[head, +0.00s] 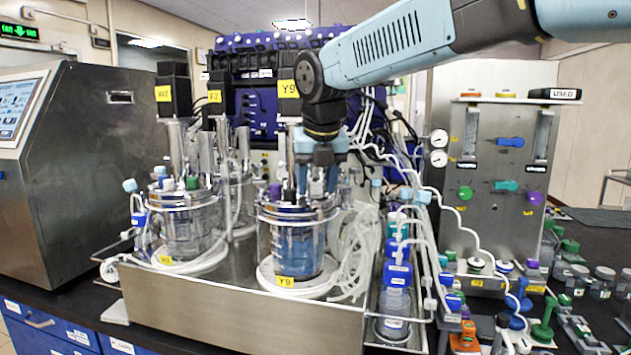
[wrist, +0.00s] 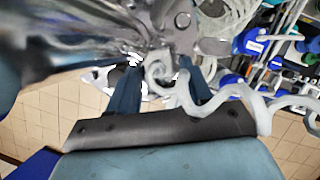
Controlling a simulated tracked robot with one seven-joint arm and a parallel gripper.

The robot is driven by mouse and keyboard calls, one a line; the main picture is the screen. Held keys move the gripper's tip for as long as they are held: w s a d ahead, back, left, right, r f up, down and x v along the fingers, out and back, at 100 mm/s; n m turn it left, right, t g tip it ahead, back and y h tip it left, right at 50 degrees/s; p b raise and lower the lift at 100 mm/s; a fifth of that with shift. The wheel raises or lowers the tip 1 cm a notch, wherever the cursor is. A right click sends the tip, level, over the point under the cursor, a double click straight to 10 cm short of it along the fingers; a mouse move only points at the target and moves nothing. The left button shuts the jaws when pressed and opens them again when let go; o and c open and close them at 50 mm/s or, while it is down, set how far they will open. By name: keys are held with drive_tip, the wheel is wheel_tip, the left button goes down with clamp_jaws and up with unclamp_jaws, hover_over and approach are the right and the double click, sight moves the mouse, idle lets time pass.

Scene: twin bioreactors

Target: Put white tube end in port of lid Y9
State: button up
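The Y9 vessel (head: 298,245) is a clear glass jar with a yellow Y9 tag on its base, standing in the middle of a steel tray. Its metal lid (head: 272,208) is crowded with posts and fittings. My gripper (head: 318,188) points down just over this lid. In the wrist view my two blue fingers (wrist: 162,75) close around the white tube (wrist: 160,68), whose coil trails off to the right. The metal lid (wrist: 183,20) lies right beyond the fingertips. The port and the tube's very tip are hidden, so I cannot tell whether they touch.
Another vessel (head: 188,225) stands left on the steel tray (head: 230,310). Blue-capped bottles (head: 397,275) and loose tubing crowd the right side. The coiled white tube runs right toward a steel flow panel (head: 505,180).

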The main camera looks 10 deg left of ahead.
drive_tip(key=shift+o, duration=0.2)
drive_tip(key=shift+r, duration=0.1)
drive_tip(key=shift+s+r, duration=0.1)
drive_tip(key=shift+r, duration=0.2)
drive_tip(key=v, duration=1.2)
drive_tip(key=s+d+f+m, duration=0.1)
drive_tip(key=d+f+m, duration=0.2)
drive_tip(key=d+m, duration=0.4)
drive_tip(key=s+d+f+m+t+h, duration=0.1)
drive_tip(key=s+d+f+m, duration=0.1)
drive_tip(key=d+f+m, duration=0.35)
drive_tip(key=s+d+f+m, duration=0.1)
drive_tip(key=d+m, duration=0.7)
drive_tip(key=d, duration=0.1)
drive_tip(key=s+d+f+m, duration=1)
drive_tip(key=f+m, duration=0.3)
drive_tip(key=m, duration=0.6)
drive_tip(key=shift+d+f+m+t+h, duration=0.25)
drive_tip(key=shift+d+m+t+h, duration=0.1)
drive_tip(key=shift+d, duration=0.55)
